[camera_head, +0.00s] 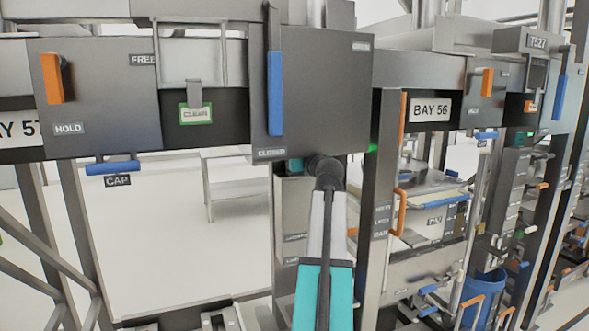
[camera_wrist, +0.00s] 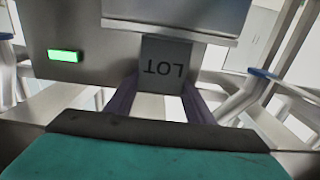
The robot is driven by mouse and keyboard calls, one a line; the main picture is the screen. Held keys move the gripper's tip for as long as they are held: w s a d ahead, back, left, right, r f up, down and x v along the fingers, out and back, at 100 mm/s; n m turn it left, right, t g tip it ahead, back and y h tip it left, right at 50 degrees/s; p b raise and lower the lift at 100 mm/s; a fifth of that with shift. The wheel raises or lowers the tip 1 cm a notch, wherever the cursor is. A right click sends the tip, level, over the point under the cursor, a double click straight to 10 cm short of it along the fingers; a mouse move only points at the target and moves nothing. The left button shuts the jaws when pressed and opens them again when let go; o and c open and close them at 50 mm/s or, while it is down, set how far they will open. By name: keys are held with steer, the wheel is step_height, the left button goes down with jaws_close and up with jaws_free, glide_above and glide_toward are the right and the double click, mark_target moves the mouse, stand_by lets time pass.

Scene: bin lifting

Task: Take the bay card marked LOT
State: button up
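The bay card marked LOT (camera_wrist: 163,57) is a grey card, upside down in the wrist view. It hangs below a metal edge near the picture's middle. My gripper (camera_wrist: 163,88) shows as two dark purple fingers, apart, one at each side of the card's lower part. The right finger seems to overlap the card's lower right corner. I cannot see a clear grip on it. In the head view my arm reaches up below the grey CLOSED panel (camera_head: 312,100); the gripper and the LOT card are hidden there.
A lit green indicator (camera_wrist: 65,56) is left of the card. In the head view, a blue handle (camera_head: 275,93) is on the panel above my arm. A CLEAR card (camera_head: 196,114) hangs to the left. A post with orange handles (camera_head: 398,212) stands close on the right.

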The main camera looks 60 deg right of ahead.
steer(key=c, duration=0.6)
steer(key=shift+o, duration=0.2)
steer(key=shift+r, duration=0.15)
steer(key=shift+r+b, duration=0.45)
steer(key=shift+r, duration=0.15)
steer(key=b+v, duration=0.4)
steer(key=v, duration=1.4)
steer(key=shift+w, duration=0.1)
